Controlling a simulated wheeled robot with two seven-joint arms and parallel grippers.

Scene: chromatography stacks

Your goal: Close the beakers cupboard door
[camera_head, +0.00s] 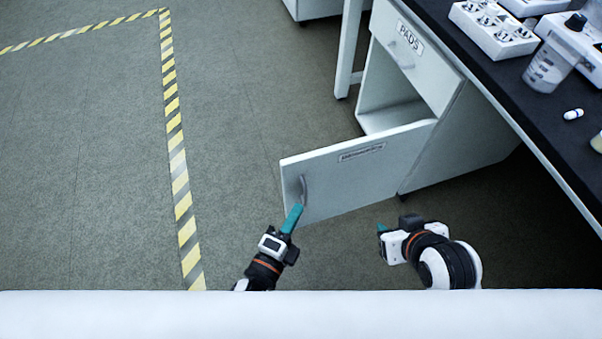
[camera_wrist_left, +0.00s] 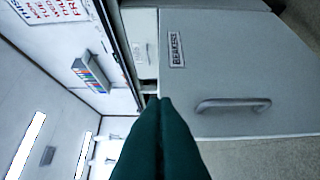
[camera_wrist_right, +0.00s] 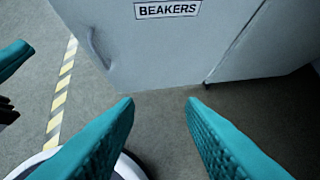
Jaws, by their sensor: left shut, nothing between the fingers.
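The beakers cupboard door (camera_head: 345,170) stands wide open, swung out from the cabinet under the bench. Its BEAKERS label and grey handle (camera_head: 303,190) face me. In the left wrist view the door (camera_wrist_left: 235,65) fills the right half. My left gripper (camera_head: 294,216) is shut and empty, its teal fingertips close to the door's handle edge; I cannot tell if they touch. My right gripper (camera_head: 382,240) is below the door's lower edge, apart from it. In the right wrist view its fingers (camera_wrist_right: 160,105) are spread with nothing between, facing the door (camera_wrist_right: 150,50).
The open cupboard compartment (camera_head: 385,95) looks empty where visible. A PADS drawer (camera_head: 412,60) sits above it. The dark bench top (camera_head: 500,75) carries a white tray of parts (camera_head: 494,28) and a beaker (camera_head: 547,70). Floor with striped tape (camera_head: 180,185) is clear at left.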

